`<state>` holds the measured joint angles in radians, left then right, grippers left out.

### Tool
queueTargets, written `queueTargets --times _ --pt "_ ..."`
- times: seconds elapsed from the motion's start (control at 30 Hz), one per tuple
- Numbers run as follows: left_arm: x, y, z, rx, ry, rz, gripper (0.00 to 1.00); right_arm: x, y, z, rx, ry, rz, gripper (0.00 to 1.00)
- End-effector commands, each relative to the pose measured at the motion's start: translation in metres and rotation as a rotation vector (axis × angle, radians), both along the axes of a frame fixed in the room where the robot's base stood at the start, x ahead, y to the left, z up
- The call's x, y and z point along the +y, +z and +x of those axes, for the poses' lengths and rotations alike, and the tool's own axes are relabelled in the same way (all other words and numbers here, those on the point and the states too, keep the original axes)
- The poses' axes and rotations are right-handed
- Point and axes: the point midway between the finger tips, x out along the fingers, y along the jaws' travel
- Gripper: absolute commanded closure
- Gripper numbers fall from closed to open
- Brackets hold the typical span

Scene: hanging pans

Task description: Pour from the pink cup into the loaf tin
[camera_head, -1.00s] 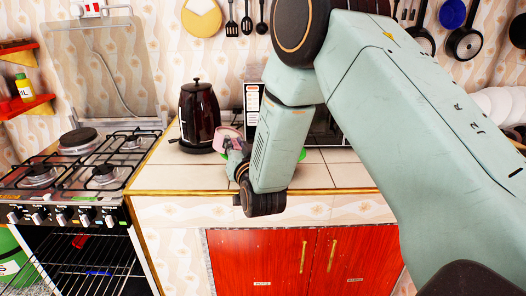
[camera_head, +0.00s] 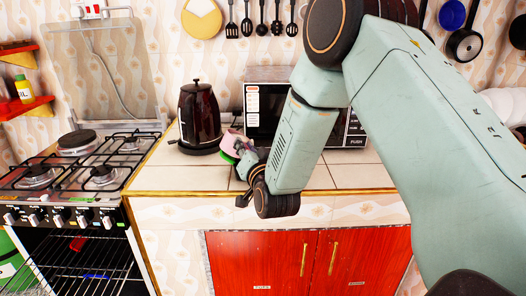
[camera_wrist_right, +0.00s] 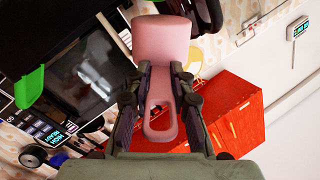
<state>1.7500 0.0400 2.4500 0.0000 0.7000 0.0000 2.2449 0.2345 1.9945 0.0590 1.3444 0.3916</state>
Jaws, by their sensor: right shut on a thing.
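My right gripper (camera_head: 246,152) is shut on the pink cup (camera_head: 231,140) and holds it over the counter, in front of the kettle's right side. In the right wrist view the fingers (camera_wrist_right: 159,72) close on the handle side of the cup (camera_wrist_right: 161,38), with the looped handle between them. The cup looks tilted in the head view; its contents do not show. A green piece (camera_head: 227,158), seemingly the loaf tin's edge, shows just below the cup. The rest is hidden behind my gripper and arm. A green shape (camera_wrist_right: 29,87) also shows in the right wrist view. My left gripper is out of view.
A dark red kettle (camera_head: 199,118) stands close behind and left of the cup. A microwave (camera_head: 265,112) stands behind my right arm. A gas stove (camera_head: 85,175) is at left. The tiled counter (camera_head: 180,178) is clear at front left.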

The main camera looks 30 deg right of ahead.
Motion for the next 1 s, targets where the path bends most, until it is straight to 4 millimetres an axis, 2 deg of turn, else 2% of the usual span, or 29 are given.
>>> queueTargets --times 1.0 --pt "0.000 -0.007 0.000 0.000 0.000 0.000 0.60 -0.012 -0.005 -0.003 -0.029 0.000 0.109 1.00"
